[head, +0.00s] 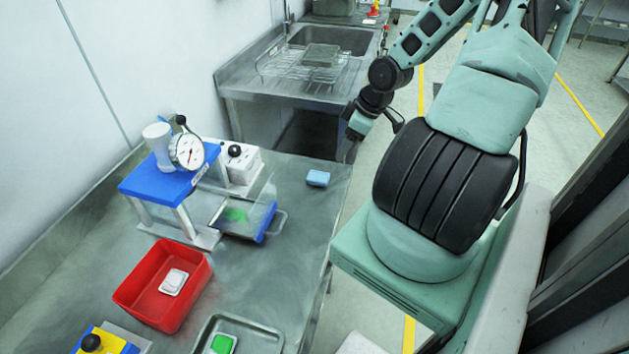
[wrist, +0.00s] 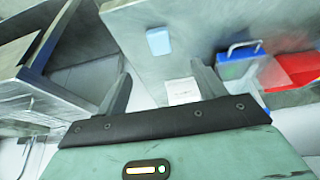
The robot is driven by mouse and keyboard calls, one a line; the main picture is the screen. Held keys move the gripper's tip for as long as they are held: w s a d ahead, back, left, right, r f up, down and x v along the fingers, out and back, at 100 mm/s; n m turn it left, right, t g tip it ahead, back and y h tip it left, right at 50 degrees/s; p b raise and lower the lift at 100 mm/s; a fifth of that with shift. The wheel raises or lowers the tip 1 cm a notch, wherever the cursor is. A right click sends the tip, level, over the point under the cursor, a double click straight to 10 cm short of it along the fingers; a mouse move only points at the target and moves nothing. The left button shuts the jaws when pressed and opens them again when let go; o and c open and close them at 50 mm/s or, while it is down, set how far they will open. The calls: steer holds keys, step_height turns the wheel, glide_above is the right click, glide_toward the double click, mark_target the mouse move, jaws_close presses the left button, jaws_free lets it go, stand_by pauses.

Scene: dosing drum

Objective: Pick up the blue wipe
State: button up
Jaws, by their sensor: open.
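The blue wipe (head: 318,178) is a small light-blue block lying flat on the metal table, near its right edge. It also shows in the wrist view (wrist: 158,41), ahead of the fingers and apart from them. My gripper (head: 350,147) hangs beside the table's far right corner, to the right of and beyond the wipe. In the wrist view my gripper (wrist: 162,85) has its two dark fingers spread wide, with nothing held between them. The wipe is fully visible.
A blue-topped stand with a dial gauge (head: 188,151) is left of the wipe. A clear drawer with a blue front (head: 264,224) and handle is nearer. A red bin (head: 195,306) and a metal tray (head: 266,340) stand in front. A sink (head: 335,38) is behind. Bare tabletop surrounds the wipe.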

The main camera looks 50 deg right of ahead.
steer(key=b, duration=0.4)
glide_above(324, 177)
steer(key=s, duration=0.2)
steer(key=f, duration=0.8)
steer(key=shift+s+d+f, duration=0.1)
steer(key=shift+d+f, duration=0.15)
steer(key=shift+d, duration=0.1)
steer(key=shift+d+b+x, duration=0.2)
steer(key=shift+b+x, duration=0.2)
steer(key=shift+x, duration=2.2)
steer(key=shift+s+f, duration=0.1)
steer(key=shift+s, duration=0.05)
steer(key=c, duration=1.1)
